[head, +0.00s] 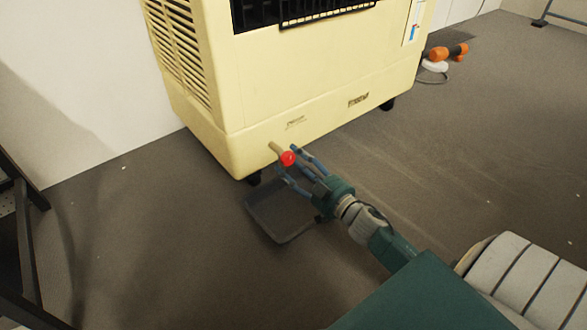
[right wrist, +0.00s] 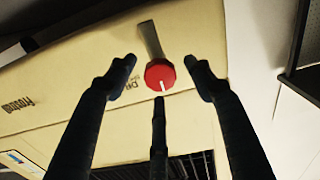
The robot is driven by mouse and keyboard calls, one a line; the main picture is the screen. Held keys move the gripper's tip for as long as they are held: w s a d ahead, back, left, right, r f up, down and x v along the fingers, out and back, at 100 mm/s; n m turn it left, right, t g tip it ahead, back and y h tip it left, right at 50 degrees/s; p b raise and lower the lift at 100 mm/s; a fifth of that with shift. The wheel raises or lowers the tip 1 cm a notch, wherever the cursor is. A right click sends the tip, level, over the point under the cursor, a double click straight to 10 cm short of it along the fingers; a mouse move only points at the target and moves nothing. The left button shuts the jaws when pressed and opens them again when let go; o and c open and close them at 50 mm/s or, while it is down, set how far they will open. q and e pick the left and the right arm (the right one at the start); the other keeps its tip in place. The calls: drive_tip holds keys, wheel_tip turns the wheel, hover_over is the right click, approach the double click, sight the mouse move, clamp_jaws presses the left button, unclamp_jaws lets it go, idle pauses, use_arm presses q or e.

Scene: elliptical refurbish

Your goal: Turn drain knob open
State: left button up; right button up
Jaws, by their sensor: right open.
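The red drain knob (head: 288,158) sits on a short beige drain pipe (head: 274,147) low on the front of a cream appliance (head: 300,108). My right gripper (head: 292,162) is open with its blue-grey fingers around the knob. In the right wrist view the red knob (right wrist: 160,74) carries a white mark pointing down in the picture. The dark fingers of the right gripper (right wrist: 160,78) stand apart on both sides of it, with a third finger below. Gaps show between the side fingers and the knob; contact with the third finger is unclear. My left gripper is not in view.
A dark shallow tray (head: 283,238) lies on the floor below the knob, partly behind my right gripper. A black frame (head: 28,240) stands at the left edge. The floor at right is mostly clear.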

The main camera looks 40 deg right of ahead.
drive_tip(key=shift+w, duration=0.15)
drive_tip(key=shift+c, duration=0.5)
drive_tip(key=c, duration=1.1)
